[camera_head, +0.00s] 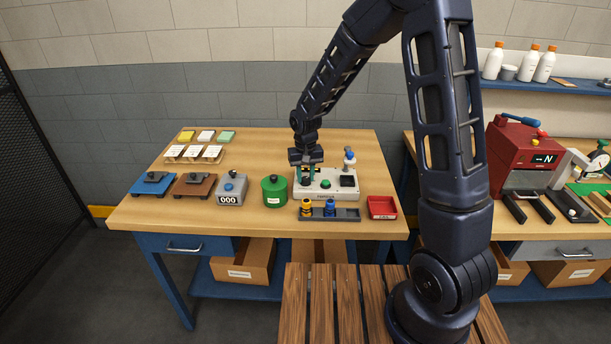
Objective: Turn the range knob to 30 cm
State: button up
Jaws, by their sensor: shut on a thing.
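A pale grey device (341,192) with a dark square panel and a green button on its top stands on the wooden table. My gripper (307,178) points down over the left end of this device, with its fingers at a small dark knob there. The gripper is shut on the knob, which the fingers mostly hide. The knob's markings and the direction it points are too small to read. A small white and blue-grey part (349,158) stands up at the device's back right.
A dark tray (345,214) with yellow and blue pieces lies in front of the device. A green canister (275,191) and a grey counter box (231,190) stand left. A red tray (382,207) lies right. The table's back left holds small coloured blocks and labelled cards.

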aim_at(306, 178)
jog(key=shift+m, duration=0.3)
jog(key=o, duration=1)
jog(key=shift+r, duration=0.1)
notch_tip(306, 178, up, 11)
jog(key=shift+f, duration=0.2)
